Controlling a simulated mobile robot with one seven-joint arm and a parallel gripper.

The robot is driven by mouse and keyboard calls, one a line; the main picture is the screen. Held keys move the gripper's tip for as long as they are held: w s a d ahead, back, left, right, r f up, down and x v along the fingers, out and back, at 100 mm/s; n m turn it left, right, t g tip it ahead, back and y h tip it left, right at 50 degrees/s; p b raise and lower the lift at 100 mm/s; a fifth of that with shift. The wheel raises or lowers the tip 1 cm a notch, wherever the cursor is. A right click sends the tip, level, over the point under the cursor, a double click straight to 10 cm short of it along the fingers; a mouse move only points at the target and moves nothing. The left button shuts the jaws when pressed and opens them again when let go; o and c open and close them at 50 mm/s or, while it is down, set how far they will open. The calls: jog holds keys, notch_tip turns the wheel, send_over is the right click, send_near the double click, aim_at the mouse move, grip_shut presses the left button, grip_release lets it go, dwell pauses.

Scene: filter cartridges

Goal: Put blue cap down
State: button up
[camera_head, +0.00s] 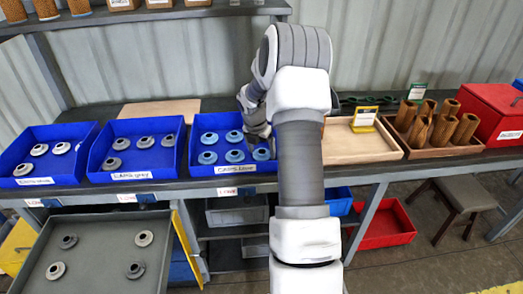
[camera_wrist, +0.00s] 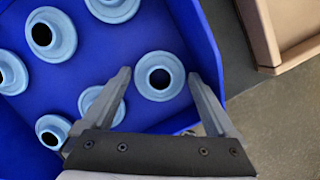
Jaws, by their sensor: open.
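A blue cap (camera_wrist: 160,76), a light-blue ring with a dark hole, lies in the blue bin (camera_wrist: 192,28) between and just ahead of my fingertips in the wrist view. My gripper (camera_wrist: 158,78) is open, with one finger on each side of this cap; I cannot tell if either touches it. Several similar caps (camera_wrist: 51,34) lie around it. In the head view the bin (camera_head: 200,170) stands on the bench with several blue caps (camera_head: 208,157) inside. My arm comes down over its right side and hides part of it.
Two more blue bins (camera_head: 130,175) with grey caps stand to the left. A wooden tray (camera_head: 350,157) is right of my arm, then a tray of brown cartridges (camera_head: 440,152) and a red box (camera_head: 497,112). A grey tray (camera_head: 100,245) with several caps is front left.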

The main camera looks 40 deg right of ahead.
jog(key=p+v, duration=0.2)
jog(key=v, duration=1)
jog(key=shift+s+r, duration=0.1)
